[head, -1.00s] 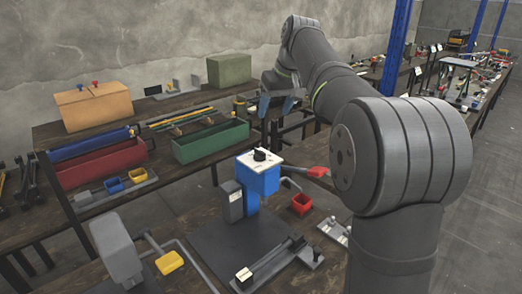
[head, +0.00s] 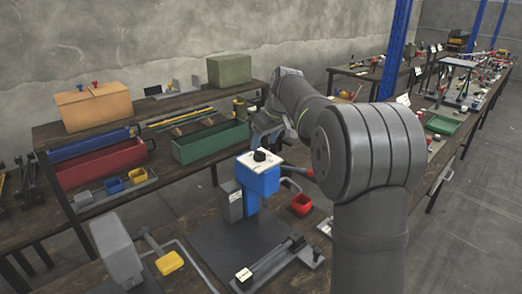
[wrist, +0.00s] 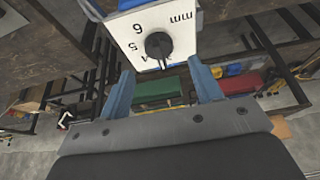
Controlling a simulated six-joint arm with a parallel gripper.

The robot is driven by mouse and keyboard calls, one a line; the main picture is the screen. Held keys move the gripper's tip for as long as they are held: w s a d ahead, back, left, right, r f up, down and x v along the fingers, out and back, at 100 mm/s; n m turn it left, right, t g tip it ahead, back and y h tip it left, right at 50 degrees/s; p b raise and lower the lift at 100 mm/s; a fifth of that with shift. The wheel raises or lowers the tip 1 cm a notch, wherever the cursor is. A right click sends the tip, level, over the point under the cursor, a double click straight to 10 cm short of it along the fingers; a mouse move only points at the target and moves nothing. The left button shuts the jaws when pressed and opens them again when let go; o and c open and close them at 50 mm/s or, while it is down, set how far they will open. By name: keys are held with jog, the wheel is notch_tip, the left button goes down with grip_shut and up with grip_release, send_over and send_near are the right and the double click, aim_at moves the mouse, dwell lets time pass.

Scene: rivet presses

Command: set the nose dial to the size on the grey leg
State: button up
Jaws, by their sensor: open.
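The blue press head (head: 264,181) carries a white dial plate (head: 245,158) with a black knob (head: 260,155) on top. In the wrist view the plate (wrist: 133,27) appears upside down with a 6, a 5, part of a 4 and "mm". The knob (wrist: 158,45) is there too; I cannot tell exactly which mark it points to. A grey leg (head: 228,196) with a pale label stands left of the blue post; its writing is too small to read. My gripper (wrist: 161,68) is open and empty, its fingertips apart from the knob, just behind the press in the head view.
A grey press (head: 118,250) with a yellow bin (head: 169,262) stands at front left. A green trough (head: 210,146) lies on the bench behind.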

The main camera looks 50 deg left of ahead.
aim_at(260, 151)
jog(key=shift+x, duration=2.4)
jog(key=c, duration=1)
